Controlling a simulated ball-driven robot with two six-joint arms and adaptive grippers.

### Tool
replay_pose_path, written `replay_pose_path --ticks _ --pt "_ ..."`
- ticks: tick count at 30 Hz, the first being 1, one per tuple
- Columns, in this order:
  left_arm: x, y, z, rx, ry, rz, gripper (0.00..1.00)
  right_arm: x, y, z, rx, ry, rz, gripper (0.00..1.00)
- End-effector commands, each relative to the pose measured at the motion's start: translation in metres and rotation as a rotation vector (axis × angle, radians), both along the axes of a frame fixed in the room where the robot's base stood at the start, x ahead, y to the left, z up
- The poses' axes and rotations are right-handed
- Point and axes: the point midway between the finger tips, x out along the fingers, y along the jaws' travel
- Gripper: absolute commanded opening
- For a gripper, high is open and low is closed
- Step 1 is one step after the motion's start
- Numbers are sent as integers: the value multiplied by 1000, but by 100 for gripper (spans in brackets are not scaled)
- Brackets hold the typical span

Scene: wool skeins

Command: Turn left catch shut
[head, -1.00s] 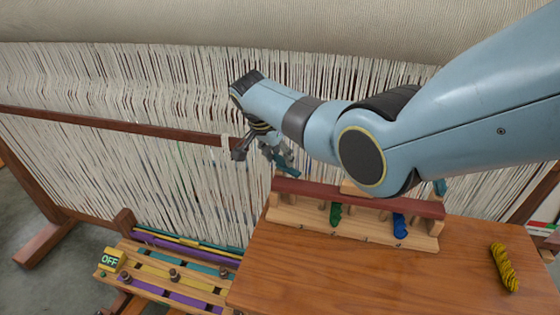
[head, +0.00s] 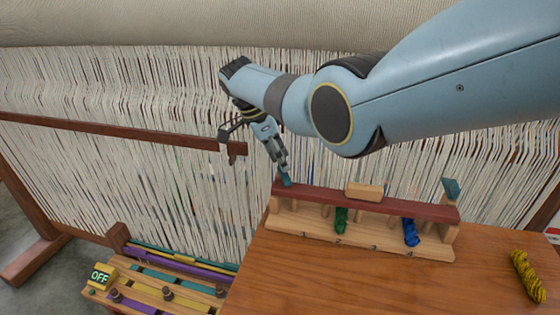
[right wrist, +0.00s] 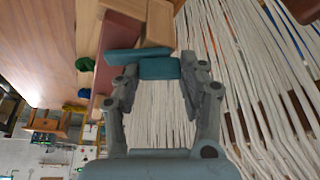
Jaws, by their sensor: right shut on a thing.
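A wooden rack (head: 350,240) with a dark red bar (head: 330,197) across its top stands on the table. The teal left catch (head: 286,179) is at the bar's left end. My right gripper (head: 283,168) comes down on it from above and is shut on it. In the right wrist view, the teal catch (right wrist: 160,69) lies between the fingertips of the gripper (right wrist: 155,82), beside the red bar (right wrist: 117,40). The fingers partly hide the catch in the head view, so its exact angle is unclear. The teal right catch (head: 451,188) stands up at the bar's right end. My left gripper is not in view.
Green (head: 341,220) and blue (head: 410,232) skeins hang in the rack. A wooden block (head: 365,191) sits at mid-bar. A yellow skein (head: 527,275) lies on the table (head: 400,285). Loom warp threads (head: 120,170) stand close behind.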

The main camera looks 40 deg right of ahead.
Motion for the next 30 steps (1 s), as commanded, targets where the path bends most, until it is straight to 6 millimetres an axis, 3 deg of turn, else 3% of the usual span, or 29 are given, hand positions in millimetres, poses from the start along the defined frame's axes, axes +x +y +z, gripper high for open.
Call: replay_pose_path --ticks 12,13,18,26,30 --pt "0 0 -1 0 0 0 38 -1 1 -1 3 2 -8 10" --pt "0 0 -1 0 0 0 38 -1 1 -1 3 1 -7 43" --pt "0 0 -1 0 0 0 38 -1 1 -1 2 2 -7 65" --pt "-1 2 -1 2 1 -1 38 0 1 0 1 0 -7 65" --pt "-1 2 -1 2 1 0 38 3 5 11 0 -3 -6 65"
